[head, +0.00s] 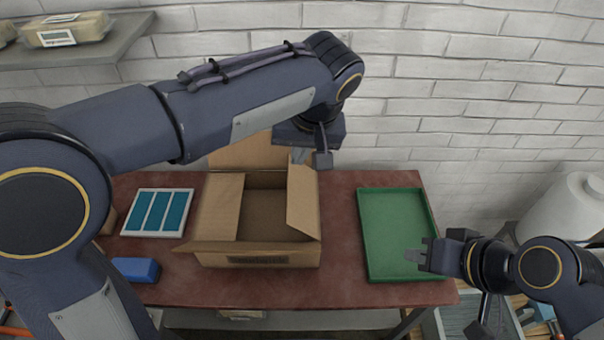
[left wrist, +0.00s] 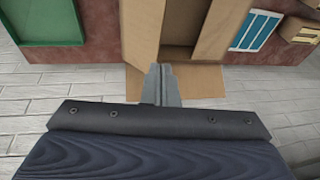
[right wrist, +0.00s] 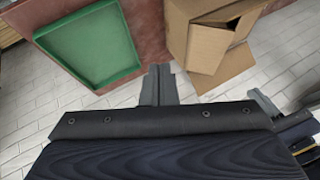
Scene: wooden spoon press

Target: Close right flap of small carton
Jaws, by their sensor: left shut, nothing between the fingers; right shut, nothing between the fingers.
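The brown carton (head: 264,214) stands open on the red table. Its right flap (head: 303,203) slants at the right side of the opening; its exact angle is hard to tell. The left flap (head: 221,205) and front flap (head: 240,247) also show, and the back flap (head: 238,153) lies at the wall side. My left gripper (head: 312,158) is shut and empty above the carton's back right corner. The left wrist view shows its closed fingertips (left wrist: 160,70) near the carton (left wrist: 190,28). My right gripper (head: 414,256) is shut and empty above the green tray's right front part.
The green tray (head: 363,225) lies right of the carton with a gap of bare table between. A blue-panelled white item (head: 158,212) and a blue block (head: 136,269) lie left of the carton. A white roll (head: 568,215) stands far right. A brick wall rises behind.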

